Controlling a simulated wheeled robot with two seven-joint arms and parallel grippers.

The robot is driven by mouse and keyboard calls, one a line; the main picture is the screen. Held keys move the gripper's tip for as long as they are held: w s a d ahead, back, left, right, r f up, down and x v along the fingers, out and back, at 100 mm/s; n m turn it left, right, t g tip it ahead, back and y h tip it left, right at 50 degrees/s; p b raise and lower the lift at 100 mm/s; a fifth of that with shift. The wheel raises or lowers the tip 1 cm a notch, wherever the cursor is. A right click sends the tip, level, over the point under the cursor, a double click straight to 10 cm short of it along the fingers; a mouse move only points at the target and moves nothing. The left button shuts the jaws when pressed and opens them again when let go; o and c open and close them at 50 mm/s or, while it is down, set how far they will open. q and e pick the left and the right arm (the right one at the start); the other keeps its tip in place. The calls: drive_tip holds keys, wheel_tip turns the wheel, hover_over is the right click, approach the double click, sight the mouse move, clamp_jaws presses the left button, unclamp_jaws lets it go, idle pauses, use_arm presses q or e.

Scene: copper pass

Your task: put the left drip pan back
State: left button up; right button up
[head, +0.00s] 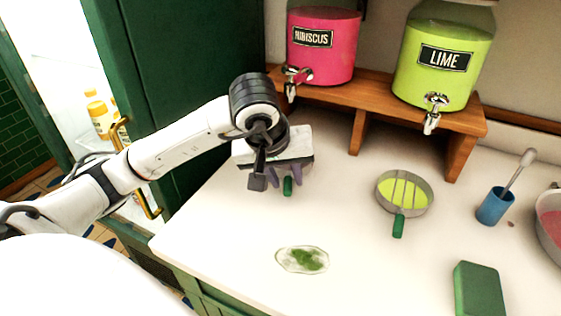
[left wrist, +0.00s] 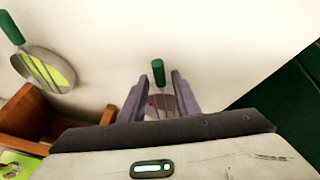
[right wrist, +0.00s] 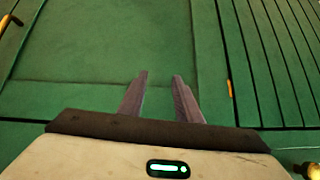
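The left drip pan is mostly hidden by my left gripper (head: 284,183) in the head view, where its green handle (head: 288,187) shows. In the left wrist view the pan (left wrist: 166,106) lies between the fingers, with its handle (left wrist: 158,73) pointing away. My left gripper is open, fingers on either side of the pan, with gaps beside the handle; contact cannot be told. The wooden dispenser stand (head: 375,88) holds the pink hibiscus jar (head: 323,55) and the lime jar (head: 440,75). My right gripper (right wrist: 162,75) is open and empty, facing green cabinet fronts.
A second pan (head: 384,190) with lime liquid sits on the counter before the stand's right side. A clear dish (head: 287,262) with green bits lies in front. A green block (head: 479,289), blue cup (head: 494,207) and pink bowl (head: 551,222) stand at right. The counter centre is clear.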

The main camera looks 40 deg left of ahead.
use_arm(q)
drive_tip(key=p+v, duration=0.1)
drive_tip(key=v, duration=1)
drive_tip(key=shift+s+r, duration=0.15)
